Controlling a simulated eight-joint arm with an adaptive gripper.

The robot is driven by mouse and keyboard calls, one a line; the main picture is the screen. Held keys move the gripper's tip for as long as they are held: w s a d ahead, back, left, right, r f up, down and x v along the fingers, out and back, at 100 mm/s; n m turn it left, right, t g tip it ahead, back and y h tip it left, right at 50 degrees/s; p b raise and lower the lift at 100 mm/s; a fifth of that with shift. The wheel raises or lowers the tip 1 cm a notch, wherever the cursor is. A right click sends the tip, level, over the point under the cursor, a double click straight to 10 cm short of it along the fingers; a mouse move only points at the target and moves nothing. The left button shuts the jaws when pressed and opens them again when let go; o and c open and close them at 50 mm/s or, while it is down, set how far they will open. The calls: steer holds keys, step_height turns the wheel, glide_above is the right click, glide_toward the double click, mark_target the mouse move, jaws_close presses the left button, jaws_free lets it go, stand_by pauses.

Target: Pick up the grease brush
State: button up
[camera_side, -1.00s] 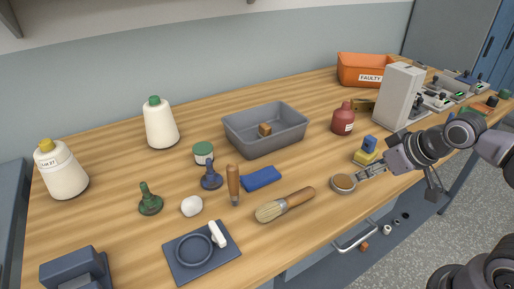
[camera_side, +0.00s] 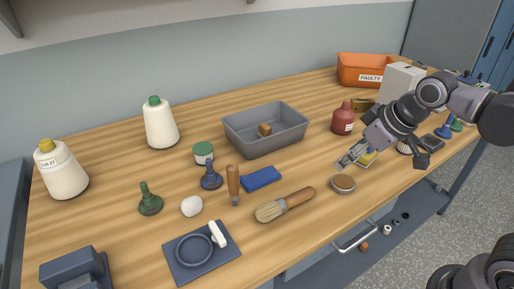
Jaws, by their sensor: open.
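The grease brush (camera_side: 286,204) lies flat on the wooden bench near its front edge. It has pale bristles at the left and a brown wooden handle pointing up to the right. My gripper (camera_side: 344,163) is open and empty, to the upper right of the brush handle and clear of it. It hangs above the bench, just behind the round tin, and partly covers the yellow block.
A round brown-topped tin (camera_side: 343,183) stands right of the brush handle. A blue block (camera_side: 261,178), an upright wooden-handled tool (camera_side: 233,184) and a grey tray (camera_side: 232,139) lie behind the brush. A dark red bottle (camera_side: 343,119) stands behind my gripper. Bare bench surrounds the brush.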

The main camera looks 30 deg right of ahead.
steer(key=w+a+r+n+g, duration=0.35)
steer(key=w+a+n, duration=0.25)
steer(key=w+a, duration=0.25)
steer(key=n+g, duration=0.2)
steer(key=n, duration=0.4)
glide_above(233, 168)
steer(key=shift+d+f+h, duration=0.25)
steer(key=shift+f+h, duration=0.05)
steer(key=shift+f, duration=0.45)
steer(key=shift+a+f, duration=0.15)
steer(key=shift+a, duration=0.1)
steer(key=shift+f, duration=0.3)
step_height(233, 168, down, 5)
steer(key=shift+r, duration=0.1)
steer(key=shift+w+f, duration=0.15)
steer(key=shift+f, duration=1.2)
steer(key=shift+w+f, duration=0.15)
steer(key=shift+f, duration=1.15)
jaws_close()
